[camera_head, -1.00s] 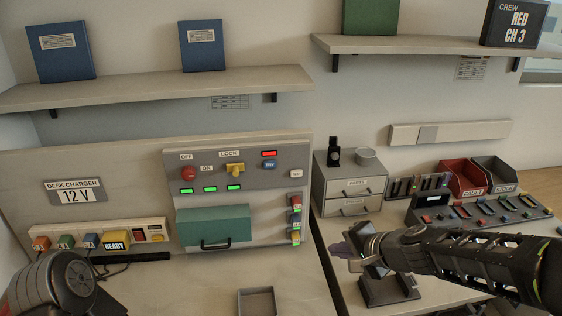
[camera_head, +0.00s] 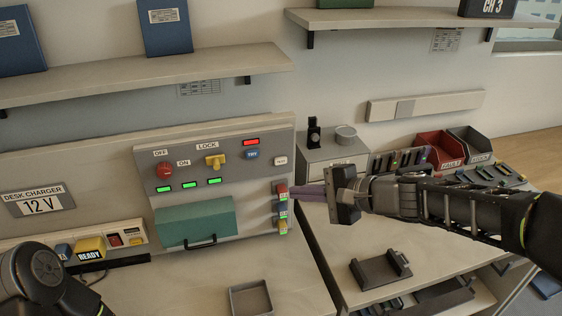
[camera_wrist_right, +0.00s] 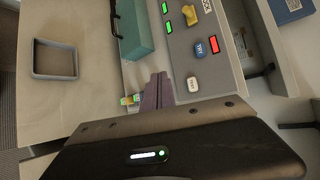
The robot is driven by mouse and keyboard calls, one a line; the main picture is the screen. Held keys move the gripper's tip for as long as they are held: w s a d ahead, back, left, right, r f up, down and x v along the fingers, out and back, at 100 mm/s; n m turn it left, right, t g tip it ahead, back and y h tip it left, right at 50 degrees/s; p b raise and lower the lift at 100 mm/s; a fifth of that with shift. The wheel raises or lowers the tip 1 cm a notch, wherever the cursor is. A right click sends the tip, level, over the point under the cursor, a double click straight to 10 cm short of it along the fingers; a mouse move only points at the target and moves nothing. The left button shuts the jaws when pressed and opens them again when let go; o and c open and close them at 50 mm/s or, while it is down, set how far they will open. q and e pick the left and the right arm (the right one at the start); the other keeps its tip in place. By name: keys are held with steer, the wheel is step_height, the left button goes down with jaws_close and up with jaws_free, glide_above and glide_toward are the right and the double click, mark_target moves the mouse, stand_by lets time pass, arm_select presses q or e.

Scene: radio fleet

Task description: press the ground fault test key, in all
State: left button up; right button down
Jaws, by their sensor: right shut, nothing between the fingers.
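A grey control panel (camera_head: 170,150) stands at the back of the left bench. A small white key (camera_head: 280,160) is at its right side; its lettering is too small to read in the head view. It also shows in the wrist view (camera_wrist_right: 193,84). A blue key marked TRY (camera_head: 252,155) sits left of it, under a lit red lamp (camera_head: 251,142). My right gripper (camera_head: 300,192) is shut and empty, its fingers pointing left beside the coloured blocks at the panel's right edge, below the white key. I cannot tell whether it touches them. My left gripper is out of view.
The panel also has a red OFF knob (camera_head: 164,170), a yellow LOCK switch (camera_head: 214,161), lit green lamps and a teal cover (camera_head: 194,222). Coloured blocks (camera_head: 282,208) line its right edge. An empty tray (camera_head: 250,298) lies on the bench. A black stand (camera_head: 380,270) is on the right bench.

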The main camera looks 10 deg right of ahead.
mark_target(281, 161)
steer(key=w+b, duration=0.1)
steer(key=w, duration=0.7)
steer(key=shift+w+a, duration=0.25)
steer(key=shift+a, duration=0.05)
steer(key=shift+f+b, duration=0.1)
steer(key=shift+b, duration=0.2)
stand_by(1.5)
steer(key=shift+w, duration=0.4)
steer(key=shift+w, duration=0.35)
stand_by(0.5)
steer(key=shift+s+b, duration=0.1)
steer(key=shift+b, duration=0.2)
steer(key=shift+s, duration=0.65)
